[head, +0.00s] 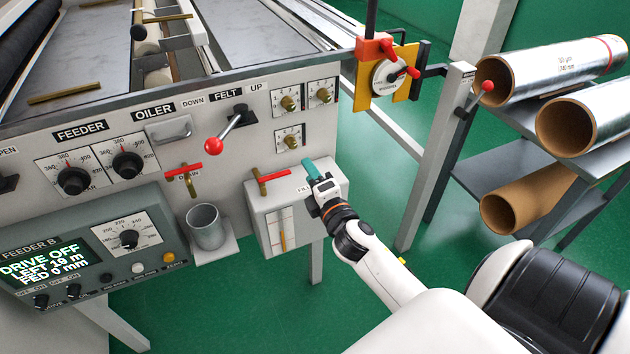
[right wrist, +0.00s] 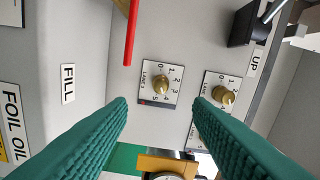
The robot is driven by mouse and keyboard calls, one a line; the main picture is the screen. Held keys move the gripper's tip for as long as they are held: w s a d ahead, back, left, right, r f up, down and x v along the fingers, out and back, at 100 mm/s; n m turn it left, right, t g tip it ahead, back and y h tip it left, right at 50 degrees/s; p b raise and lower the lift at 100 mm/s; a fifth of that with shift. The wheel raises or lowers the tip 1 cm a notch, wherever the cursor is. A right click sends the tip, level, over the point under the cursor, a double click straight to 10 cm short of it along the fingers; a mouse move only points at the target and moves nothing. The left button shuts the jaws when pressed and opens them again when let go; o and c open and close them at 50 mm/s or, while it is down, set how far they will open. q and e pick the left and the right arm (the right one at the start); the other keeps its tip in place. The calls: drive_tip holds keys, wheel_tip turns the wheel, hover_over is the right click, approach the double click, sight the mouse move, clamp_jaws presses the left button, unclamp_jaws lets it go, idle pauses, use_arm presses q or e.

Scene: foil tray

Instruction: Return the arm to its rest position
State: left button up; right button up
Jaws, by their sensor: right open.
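My right gripper (head: 308,168) has teal fingers and shows in the head view beside the top right of a pale box on the machine's front. In the right wrist view its two ribbed fingers (right wrist: 160,102) stand wide apart with nothing between them. The red-handled valve (head: 272,176) on that box lies just left of the fingers; its red handle (right wrist: 131,35) shows at the top of the wrist view, apart from the fingers. My right arm reaches in from the lower right. My left gripper is not in view.
The machine panel carries a red-knobbed lever (head: 214,146), brass dials (head: 288,103) and a metal cup (head: 205,226). A yellow plate (head: 388,78) with red handles stands beyond the panel's right end. Foil rolls (head: 555,68) lie on a rack at right. Green floor (head: 350,320) is open below.

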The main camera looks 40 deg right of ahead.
drive_tip(key=shift+v, duration=0.9)
drive_tip(key=s+a+f+m+g+y+p, duration=0.1)
drive_tip(key=s+f+m+g, duration=0.15)
drive_tip(key=f, duration=0.85)
drive_tip(key=s+a+f+m+g+y, duration=0.1)
drive_tip(key=s+a+f+m+g, duration=0.2)
drive_tip(key=f, duration=0.7)
drive_tip(key=s+f+m+g+y+p, duration=0.1)
drive_tip(key=s+f+m+g, duration=0.2)
drive_tip(key=f, duration=0.8)
drive_tip(key=s+a+f+m+g, duration=0.2)
drive_tip(key=s+f, duration=0.4)
drive_tip(key=s, duration=0.4)
drive_tip(key=s+a+f+m+g+y+p, duration=0.1)
drive_tip(key=s+a+f+m+g, duration=0.1)
drive_tip(key=s+f, duration=0.4)
drive_tip(key=s+a+f+m+g, duration=0.2)
drive_tip(key=s+f, duration=0.4)
drive_tip(key=s, duration=1)
drive_tip(key=shift+a+f+g, duration=0.25)
drive_tip(key=shift+a+g, duration=0.3)
drive_tip(key=shift+g, duration=0.4)
drive_tip(key=shift+m, duration=0.25)
